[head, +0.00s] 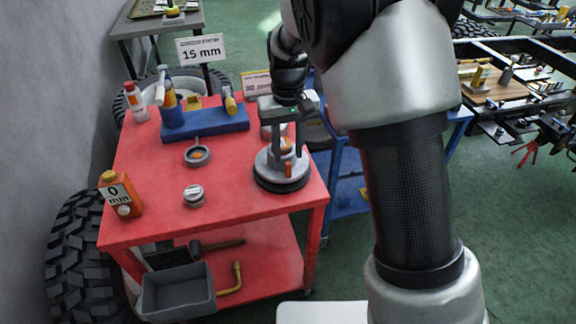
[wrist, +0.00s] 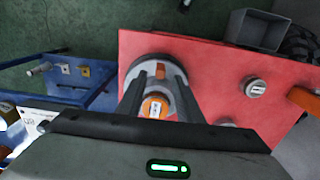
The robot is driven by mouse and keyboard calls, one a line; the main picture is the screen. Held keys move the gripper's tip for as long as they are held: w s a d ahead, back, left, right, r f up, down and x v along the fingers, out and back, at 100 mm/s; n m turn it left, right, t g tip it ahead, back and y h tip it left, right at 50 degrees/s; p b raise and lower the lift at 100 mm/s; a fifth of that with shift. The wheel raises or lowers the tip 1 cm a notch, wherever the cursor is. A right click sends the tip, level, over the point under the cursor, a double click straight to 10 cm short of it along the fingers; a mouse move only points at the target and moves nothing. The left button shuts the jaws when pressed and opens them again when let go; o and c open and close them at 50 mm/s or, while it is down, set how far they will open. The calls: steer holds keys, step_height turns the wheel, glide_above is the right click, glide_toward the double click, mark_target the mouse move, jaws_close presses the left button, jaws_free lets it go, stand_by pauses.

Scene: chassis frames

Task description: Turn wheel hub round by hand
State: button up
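The wheel hub (head: 268,167) is a round grey disc on a dark base, at the front right of the red table (head: 240,205). It has an orange mark on its near side and an orange part at its middle. My gripper (head: 287,146) is right over the hub, pointing down, with its fingers on either side of the middle part. In the wrist view the hub (wrist: 149,74) lies beyond the two spread fingers, and a white-and-orange round cap (wrist: 155,106) shows between them. A gap shows between the fingers; I see no clear contact.
A blue block (head: 205,124) with tools stands at the table's back. A grey bin (head: 178,292) is below. The front middle of the tabletop is clear.

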mark_target(288, 163)
step_height(288, 163, down, 5)
steer(key=shift+f+b, duration=0.1)
steer(key=shift+b, duration=0.2)
jaws_close()
